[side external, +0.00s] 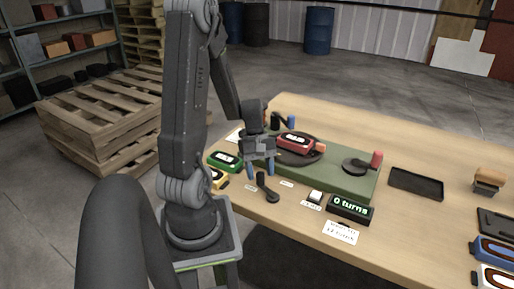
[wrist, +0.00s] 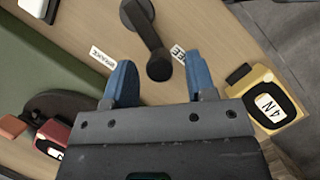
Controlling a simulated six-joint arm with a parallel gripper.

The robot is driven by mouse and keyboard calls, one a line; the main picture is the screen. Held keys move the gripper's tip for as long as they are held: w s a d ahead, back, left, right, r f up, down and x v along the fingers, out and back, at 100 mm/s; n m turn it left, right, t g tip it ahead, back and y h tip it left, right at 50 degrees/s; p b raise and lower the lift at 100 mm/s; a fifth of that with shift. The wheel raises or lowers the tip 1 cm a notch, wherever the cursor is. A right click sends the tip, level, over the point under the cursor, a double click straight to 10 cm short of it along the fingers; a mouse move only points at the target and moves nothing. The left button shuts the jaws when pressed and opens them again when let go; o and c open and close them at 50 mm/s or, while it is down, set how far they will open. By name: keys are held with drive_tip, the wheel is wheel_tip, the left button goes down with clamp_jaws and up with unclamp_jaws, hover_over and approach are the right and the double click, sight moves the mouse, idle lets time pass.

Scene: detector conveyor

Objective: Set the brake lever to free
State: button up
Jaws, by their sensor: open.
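The brake lever (side external: 267,190) is a short black arm with a round knob, on the table in front of the green conveyor base. In the wrist view the lever (wrist: 148,38) runs from its pivot at the top down to the knob. The knob lies between a BRAKE label (wrist: 103,57) on the left and a partly covered label ending in "EE" (wrist: 178,53) on the right, closer to the latter. My gripper (side external: 261,172) is open above the lever; in the wrist view its blue fingertips (wrist: 160,74) lie either side of the knob. Contact cannot be told.
The green base (side external: 340,180) carries a dark turntable with a red detector (side external: 294,142) and a crank with a red handle (side external: 376,158). Green (side external: 225,161) and yellow (side external: 215,178) detectors lie left of my gripper. A "0 turns" display (side external: 350,208) and black tray (side external: 416,183) stand to the right.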

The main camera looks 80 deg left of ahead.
drive_tip(key=v, duration=1.2)
drive_tip(key=shift+r, duration=0.1)
drive_tip(key=d+r+m+t+y, duration=0.2)
drive_tip(key=d+r+m, duration=0.2)
drive_tip(key=d+m, duration=0.5)
drive_tip(key=w+d+r+m+t+y, duration=0.1)
drive_tip(key=d+r+m+t+y, duration=0.1)
drive_tip(key=d+m, duration=0.7)
drive_tip(key=d+r+t, duration=0.1)
drive_tip(key=d+r, duration=0.1)
drive_tip(key=d, duration=0.4)
drive_tip(key=shift+d+m+y, duration=0.2)
drive_tip(key=shift+m+y, duration=0.1)
